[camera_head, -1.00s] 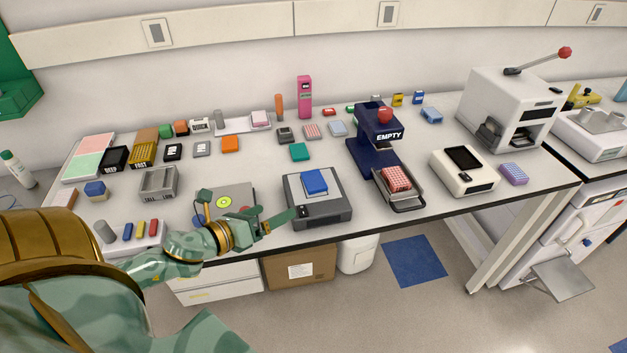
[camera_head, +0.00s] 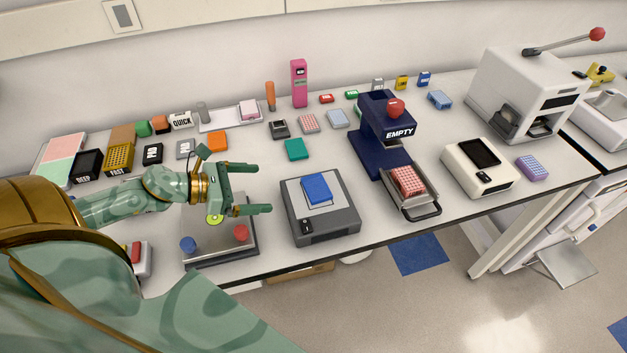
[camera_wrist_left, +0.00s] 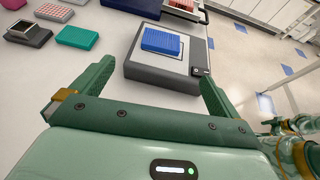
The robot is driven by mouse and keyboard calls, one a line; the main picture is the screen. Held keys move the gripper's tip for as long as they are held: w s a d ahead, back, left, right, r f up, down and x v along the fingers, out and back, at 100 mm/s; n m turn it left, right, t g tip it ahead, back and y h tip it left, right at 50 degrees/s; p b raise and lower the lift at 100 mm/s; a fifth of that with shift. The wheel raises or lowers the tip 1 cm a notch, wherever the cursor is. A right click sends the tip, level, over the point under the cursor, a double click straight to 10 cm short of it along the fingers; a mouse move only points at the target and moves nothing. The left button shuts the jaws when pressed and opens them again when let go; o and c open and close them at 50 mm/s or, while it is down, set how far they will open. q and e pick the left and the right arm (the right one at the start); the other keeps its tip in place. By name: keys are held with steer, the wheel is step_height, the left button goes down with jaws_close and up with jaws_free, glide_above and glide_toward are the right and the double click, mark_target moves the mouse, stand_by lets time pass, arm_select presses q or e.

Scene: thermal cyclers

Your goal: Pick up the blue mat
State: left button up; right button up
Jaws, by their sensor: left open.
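The blue mat (camera_head: 317,188) is a small flat blue pad lying on top of a grey device (camera_head: 319,222) near the bench's front edge. In the left wrist view the mat (camera_wrist_left: 161,41) lies ahead, on the device's light top plate (camera_wrist_left: 157,59). My left gripper (camera_head: 264,189) is open and empty, to the left of the grey device. In the left wrist view its two fingers (camera_wrist_left: 157,72) spread on either side of the device's near end, with the mat beyond them. My right gripper is not in view.
A navy press marked EMPTY (camera_head: 381,137) with a red tube rack (camera_head: 408,181) stands right of the device. A teal block (camera_head: 296,149) lies behind it. A grey-topped plate with blue and red knobs (camera_head: 215,240) is below my left gripper. A cream machine (camera_head: 478,165) stands further right.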

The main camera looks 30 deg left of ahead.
arm_select(q)
glide_toward(318, 186)
steer(key=shift+w+d+f, duration=0.15)
steer(key=shift+w+f, duration=0.15)
steer(key=shift+w, duration=0.15)
steer(key=shift+w+d+f, duration=0.2)
steer(key=shift+w+f, duration=0.15)
steer(key=shift+w, duration=0.05)
steer(key=x, duration=0.6)
steer(key=shift+d+r+p, duration=0.2)
steer(key=shift+d+p, duration=0.05)
steer(key=shift+p, duration=0.1)
steer(key=c, duration=1.1)
